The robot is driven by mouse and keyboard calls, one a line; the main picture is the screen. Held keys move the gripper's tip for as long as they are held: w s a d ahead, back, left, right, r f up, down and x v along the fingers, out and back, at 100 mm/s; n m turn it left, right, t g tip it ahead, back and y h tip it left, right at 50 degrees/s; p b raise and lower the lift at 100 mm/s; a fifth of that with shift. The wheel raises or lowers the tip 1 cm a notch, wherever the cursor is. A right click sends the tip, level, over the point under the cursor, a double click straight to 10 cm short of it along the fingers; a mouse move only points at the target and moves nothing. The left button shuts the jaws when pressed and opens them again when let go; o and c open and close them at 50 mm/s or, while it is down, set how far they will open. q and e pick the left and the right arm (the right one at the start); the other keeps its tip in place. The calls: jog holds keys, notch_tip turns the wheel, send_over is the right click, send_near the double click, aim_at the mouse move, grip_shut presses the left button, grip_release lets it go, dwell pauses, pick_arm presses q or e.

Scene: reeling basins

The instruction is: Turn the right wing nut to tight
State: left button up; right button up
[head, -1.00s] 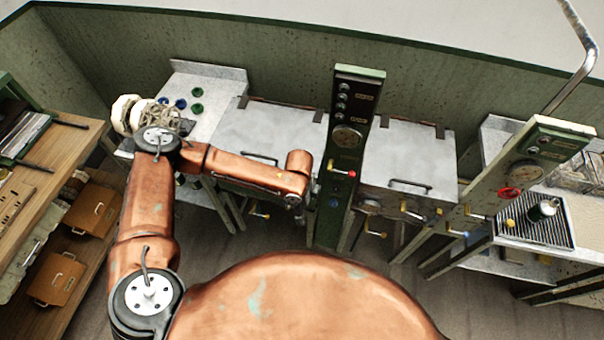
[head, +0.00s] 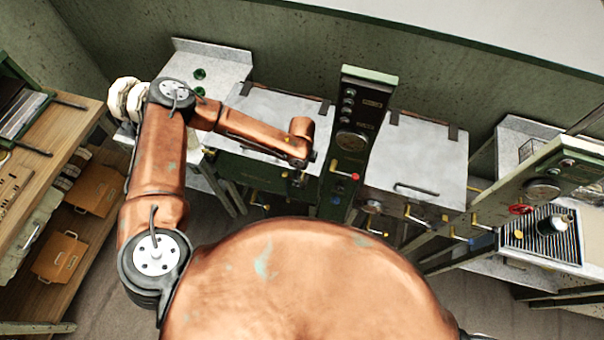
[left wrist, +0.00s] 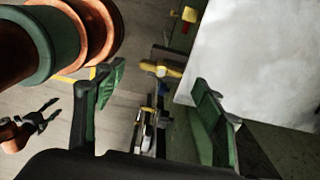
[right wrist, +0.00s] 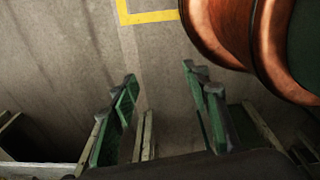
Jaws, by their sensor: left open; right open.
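I cannot tell for sure which fitting is the right wing nut. Several small yellow-ended fittings (head: 414,218) stick out from the fronts of the basins in the head view. In the left wrist view a yellow fitting (left wrist: 160,68) lies between and just beyond the fingertips, with no visible contact. My left gripper (left wrist: 158,88) is open and empty; in the head view it is small and dark below the end of my left arm, left of the dark gauge column. My right gripper (right wrist: 163,82) is open and empty above the floor, outside the head view.
The gauge column (head: 352,140) stands between two grey-lidded basins, the right lid (head: 425,160) shut. A second gauge panel (head: 541,190) with a red wheel (head: 521,209) stands at the right. A wooden shelf (head: 60,150) is at the left. Bare floor (right wrist: 60,70) lies below my right gripper.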

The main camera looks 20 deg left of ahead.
aim_at(302, 177)
pick_arm(q)
notch_tip(302, 177, down, 2)
jog(key=shift+w+f, duration=0.1)
jog(key=shift+f, duration=0.55)
jog(key=c, duration=1.2)
pick_arm(e)
jog(key=shift+w+r, duration=0.35)
jog(key=shift+w, duration=0.1)
